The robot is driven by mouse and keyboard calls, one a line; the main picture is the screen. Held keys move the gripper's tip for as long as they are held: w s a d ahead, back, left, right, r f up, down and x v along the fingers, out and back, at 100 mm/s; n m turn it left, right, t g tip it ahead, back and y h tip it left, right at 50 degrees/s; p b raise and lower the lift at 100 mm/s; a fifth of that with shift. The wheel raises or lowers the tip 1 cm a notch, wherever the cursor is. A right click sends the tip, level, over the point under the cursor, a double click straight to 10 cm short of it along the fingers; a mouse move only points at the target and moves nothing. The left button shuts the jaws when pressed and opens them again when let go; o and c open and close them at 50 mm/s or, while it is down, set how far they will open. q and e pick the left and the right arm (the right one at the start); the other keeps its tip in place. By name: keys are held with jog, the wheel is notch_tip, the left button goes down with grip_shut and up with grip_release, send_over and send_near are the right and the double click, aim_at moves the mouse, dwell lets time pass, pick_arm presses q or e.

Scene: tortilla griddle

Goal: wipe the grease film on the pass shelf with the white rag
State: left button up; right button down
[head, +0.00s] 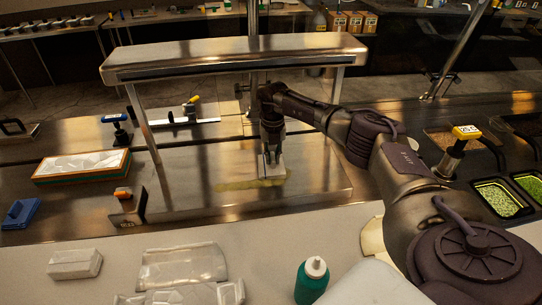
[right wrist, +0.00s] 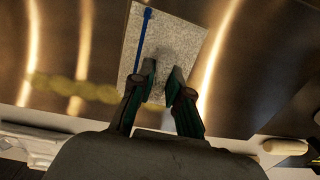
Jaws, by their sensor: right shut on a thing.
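The white rag (head: 273,172) with a blue stripe lies on the steel pass shelf (head: 310,180), below a raised steel shelf. The rag also shows in the right wrist view (right wrist: 182,35). My right gripper (head: 271,154) points down and is shut on the rag; its fingertips (right wrist: 160,82) press close together on the cloth. The yellowish grease film (head: 235,186) spreads as a thin streak around the rag's near edge; in the right wrist view it shows as a dull yellow band (right wrist: 70,90) left of the fingers. My left gripper is out of view.
A raised steel shelf (head: 235,55) on legs stands over the far side. A green bottle (head: 311,282) and clear wrapped packs (head: 180,267) are on the near counter. Green-filled pans (head: 500,198) sit at the right.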

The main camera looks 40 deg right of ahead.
aim_at(259, 168)
jog(key=shift+s+d+f, duration=0.1)
jog(key=shift+s+d, duration=0.3)
jog(key=shift+d, duration=0.25)
jog(key=shift+s+d, duration=0.4)
jog(key=shift+d, duration=0.3)
jog(key=shift+s+d+f, duration=0.1)
jog(key=shift+s+d, duration=0.3)
jog(key=shift+d, duration=0.25)
jog(key=shift+r, duration=0.1)
jog(key=shift+s+d+p, duration=0.2)
jog(key=shift+d+p, duration=0.1)
jog(key=shift+d, duration=0.1)
jog(key=shift+w+a+r, duration=0.15)
jog(key=shift+w+a, duration=0.15)
jog(key=shift+a, duration=0.4)
jog(key=a, duration=0.1)
jog(key=w+a, duration=0.1)
jog(key=a+p, duration=0.1)
jog(key=shift+w+a, duration=0.15)
jog(key=shift+w, duration=0.1)
jog(key=shift+a, duration=0.15)
jog(key=shift+w+a, duration=0.3)
jog(key=shift+a, duration=0.45)
jog(key=shift+w+a, duration=0.25)
jog(key=shift+a, duration=0.5)
jog(key=shift+w+a, duration=0.3)
jog(key=shift+a, duration=0.45)
